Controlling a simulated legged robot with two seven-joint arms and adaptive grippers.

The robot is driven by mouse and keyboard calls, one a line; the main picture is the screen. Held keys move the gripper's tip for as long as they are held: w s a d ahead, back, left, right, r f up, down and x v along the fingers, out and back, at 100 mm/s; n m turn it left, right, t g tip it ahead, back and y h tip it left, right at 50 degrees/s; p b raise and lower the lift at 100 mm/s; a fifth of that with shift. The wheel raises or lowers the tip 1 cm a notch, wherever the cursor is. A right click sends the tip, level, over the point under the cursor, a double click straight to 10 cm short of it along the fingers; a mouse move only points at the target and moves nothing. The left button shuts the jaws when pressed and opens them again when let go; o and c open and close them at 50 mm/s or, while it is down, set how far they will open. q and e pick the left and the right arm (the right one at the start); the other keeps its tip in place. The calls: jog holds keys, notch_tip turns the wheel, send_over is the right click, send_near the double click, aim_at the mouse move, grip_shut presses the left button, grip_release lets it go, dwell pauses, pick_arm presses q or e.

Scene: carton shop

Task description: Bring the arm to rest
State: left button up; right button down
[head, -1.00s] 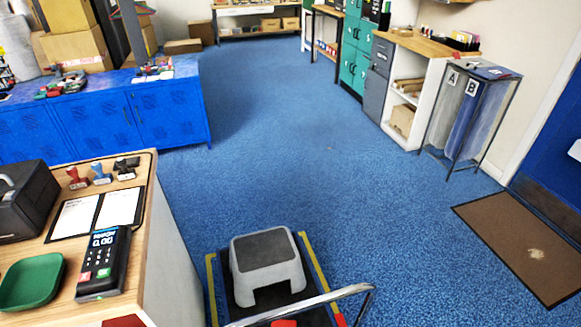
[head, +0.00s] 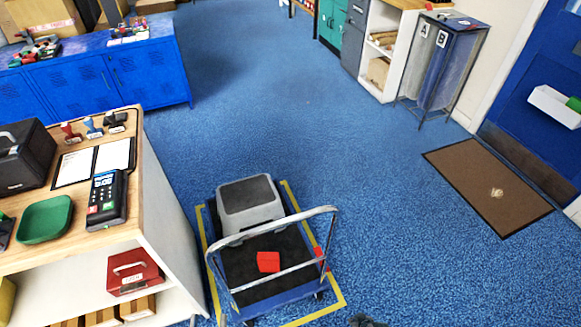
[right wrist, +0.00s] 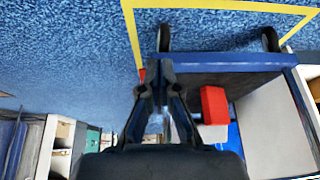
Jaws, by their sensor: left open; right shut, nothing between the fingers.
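My right gripper (right wrist: 160,74) shows in the right wrist view with its dark fingers together and nothing between them. It hangs near the platform trolley, apart from the red block (right wrist: 214,105). In the head view only a small dark tip, probably of this gripper (head: 367,321), shows at the bottom edge. My left gripper is not seen in the head view. The red block (head: 268,262) sits on the dark deck of the trolley (head: 250,285), behind its metal handle.
A grey step stool (head: 248,200) stands on the trolley, inside a yellow floor outline (head: 331,297). A counter (head: 140,215) with a card terminal (head: 107,198) and green tray (head: 45,219) is at left. Blue floor is open to the right, up to a brown mat (head: 485,190).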

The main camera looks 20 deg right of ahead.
pick_arm(q)
jog(key=s+a+f+g+y+p, duration=0.25)
jog(key=f+g+p, duration=0.5)
jog(key=f, duration=0.85)
jog(key=s+a+f+g+y+p, duration=0.1)
jog(key=s+a+f+g+p, duration=0.2)
jog(key=s, duration=0.7)
jog(key=s+a+f+g+y+p, duration=0.1)
jog(key=s+a+f+g+p, duration=0.2)
jog(key=s+f+g, duration=0.4)
notch_tip(320, 180, down, 3)
jog(key=s, duration=0.2)
jog(key=shift+s+a, duration=0.15)
jog(key=shift+s, duration=0.25)
pick_arm(e)
jog(key=s+a+r+g, duration=0.1)
jog(key=s+a+r, duration=0.5)
jog(key=s, duration=0.4)
jog(key=s+a+r+g, duration=0.2)
jog(key=s+a+r, duration=0.4)
jog(key=s+r, duration=0.2)
jog(key=shift+s+a+n+h, duration=0.3)
jog(key=shift+s+a+h, duration=0.1)
jog(key=shift+s, duration=0.45)
pick_arm(q)
jog(key=shift+f, duration=0.1)
pick_arm(e)
jog(key=shift+d, duration=0.1)
